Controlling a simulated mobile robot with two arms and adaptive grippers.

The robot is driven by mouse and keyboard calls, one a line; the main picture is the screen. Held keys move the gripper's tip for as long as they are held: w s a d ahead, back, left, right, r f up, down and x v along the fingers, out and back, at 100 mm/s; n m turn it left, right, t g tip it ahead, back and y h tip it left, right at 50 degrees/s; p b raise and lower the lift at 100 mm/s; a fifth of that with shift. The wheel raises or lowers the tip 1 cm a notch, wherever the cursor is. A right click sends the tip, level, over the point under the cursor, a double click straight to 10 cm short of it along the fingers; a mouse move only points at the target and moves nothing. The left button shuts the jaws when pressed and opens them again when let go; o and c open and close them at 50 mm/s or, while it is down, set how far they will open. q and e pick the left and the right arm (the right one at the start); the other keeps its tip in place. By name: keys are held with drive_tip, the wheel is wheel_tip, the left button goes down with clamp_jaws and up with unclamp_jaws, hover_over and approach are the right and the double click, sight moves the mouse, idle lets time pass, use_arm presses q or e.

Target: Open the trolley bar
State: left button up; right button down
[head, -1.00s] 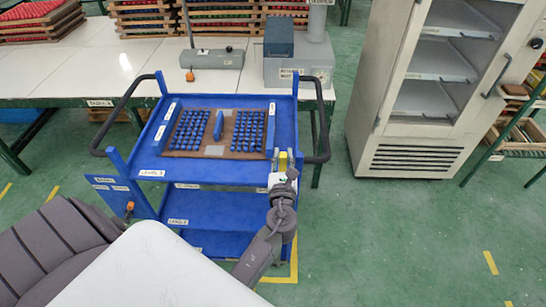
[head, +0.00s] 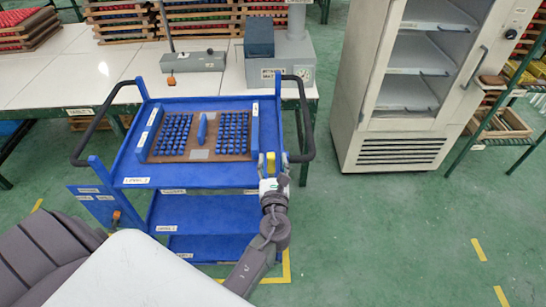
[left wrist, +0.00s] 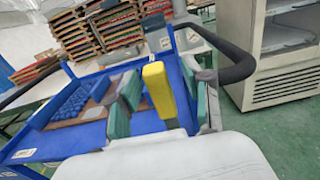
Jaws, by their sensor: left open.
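The blue trolley (head: 137,182) stands ahead of me, with black curved handles at its left and right sides. A yellow upright piece (left wrist: 157,90) stands at its front right corner; I cannot tell whether it is part of the bar. My left gripper (head: 271,163) is at that corner. In the left wrist view, its green-padded fingers (left wrist: 163,95) are open, one on each side of the yellow piece, with a gap visible on the left. A blue labelled panel (head: 88,204) with an orange part juts out at the trolley's front left. My right gripper is not in view.
A brown board (head: 200,154) with rows of small blue pieces lies on the trolley top. A white-topped table (head: 60,75) stands behind. A glass-door cabinet (head: 398,153) stands to the right, with green floor between it and the trolley.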

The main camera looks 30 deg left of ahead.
use_arm(q)
drive_tip(key=v, duration=1)
drive_tip(key=shift+d, duration=0.2)
drive_tip(key=s+d+f+n+g+h+b, duration=0.1)
drive_tip(key=s+f+n+g+h, duration=0.15)
drive_tip(key=f, duration=0.85)
drive_tip(key=s+d+f+n+g+h, duration=0.15)
drive_tip(key=s+f+n, duration=0.25)
drive_tip(key=f, duration=0.7)
drive_tip(key=s+d+f+n+g+h+b, duration=0.1)
drive_tip(key=s+f+n+g+h, duration=0.15)
drive_tip(key=f, duration=0.85)
drive_tip(key=s+a+f+n+g+h, duration=0.1)
drive_tip(key=s+f+n+g, duration=0.1)
drive_tip(key=s+f+n, duration=0.4)
drive_tip(key=s+a+f+n+g, duration=0.2)
drive_tip(key=s+f+n, duration=0.4)
drive_tip(key=s, duration=0.6)
drive_tip(key=s+a+f+n+g+h+b, duration=0.1)
drive_tip(key=s+f+n+g, duration=0.3)
drive_tip(key=s, duration=0.5)
wheel_tip(320, 180, down, 3)
drive_tip(key=a+n, duration=0.1)
drive_tip(key=n, duration=0.1)
drive_tip(key=shift+s+r+n+h, duration=0.15)
drive_tip(key=shift+s+n+h, duration=0.15)
drive_tip(key=shift+s+h, duration=0.1)
